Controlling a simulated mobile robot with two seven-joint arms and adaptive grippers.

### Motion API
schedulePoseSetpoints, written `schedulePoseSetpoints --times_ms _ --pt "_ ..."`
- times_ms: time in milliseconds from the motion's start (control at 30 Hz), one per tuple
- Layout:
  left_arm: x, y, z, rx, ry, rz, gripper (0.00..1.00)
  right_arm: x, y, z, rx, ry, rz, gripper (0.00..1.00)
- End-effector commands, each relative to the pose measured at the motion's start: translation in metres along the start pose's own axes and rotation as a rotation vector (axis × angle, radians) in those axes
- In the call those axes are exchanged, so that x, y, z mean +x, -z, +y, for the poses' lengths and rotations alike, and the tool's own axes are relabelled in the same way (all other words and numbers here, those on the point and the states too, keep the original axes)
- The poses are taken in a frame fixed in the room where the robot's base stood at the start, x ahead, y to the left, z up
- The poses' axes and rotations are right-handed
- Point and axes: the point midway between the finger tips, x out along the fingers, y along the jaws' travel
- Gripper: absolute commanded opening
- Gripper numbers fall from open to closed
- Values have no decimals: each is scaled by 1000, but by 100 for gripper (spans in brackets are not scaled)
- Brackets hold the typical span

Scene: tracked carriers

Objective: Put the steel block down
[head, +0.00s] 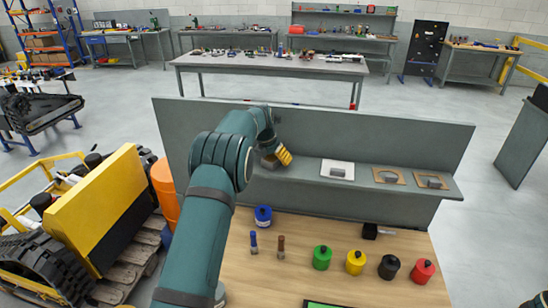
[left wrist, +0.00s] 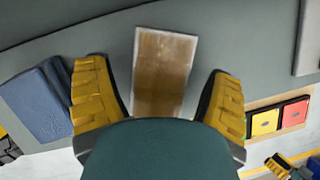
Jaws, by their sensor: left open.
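My left gripper (head: 283,156) has its yellow fingers over the left part of the grey raised shelf. In the left wrist view its fingers (left wrist: 160,95) stand wide apart. Between them shows a brown, pale-edged rectangular block (left wrist: 165,72); it may be the steel block mirroring its surroundings, but I cannot tell for sure. The fingers show gaps on both sides of it. My gripper and arm hide most of that spot in the head view. A grey block (head: 338,170) sits on a white pad farther right on the shelf.
Two brown pads (head: 389,177) (head: 431,182) with grey pieces lie at the shelf's right. Blue, green (head: 322,257), yellow and red jars stand on the wooden table below, with a black one. A grey panel (head: 400,135) rises behind the shelf.

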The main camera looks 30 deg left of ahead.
Motion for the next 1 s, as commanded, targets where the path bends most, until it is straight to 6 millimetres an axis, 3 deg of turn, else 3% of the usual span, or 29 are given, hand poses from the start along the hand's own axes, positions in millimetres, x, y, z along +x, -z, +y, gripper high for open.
schedulePoseSetpoints --times_ms 167,500,700,1000 --pt "-13 -2 0 0 -1 -3 82 1 0 0 0 0 0 47" --pt "-80 -2 0 0 -1 -3 82 3 -1 1 1 0 0 47" --pt "-110 -1 0 0 -1 -2 82 4 -1 2 1 0 0 47" --pt "-122 -1 0 0 0 0 82 4 -1 2 1 0 0 47"
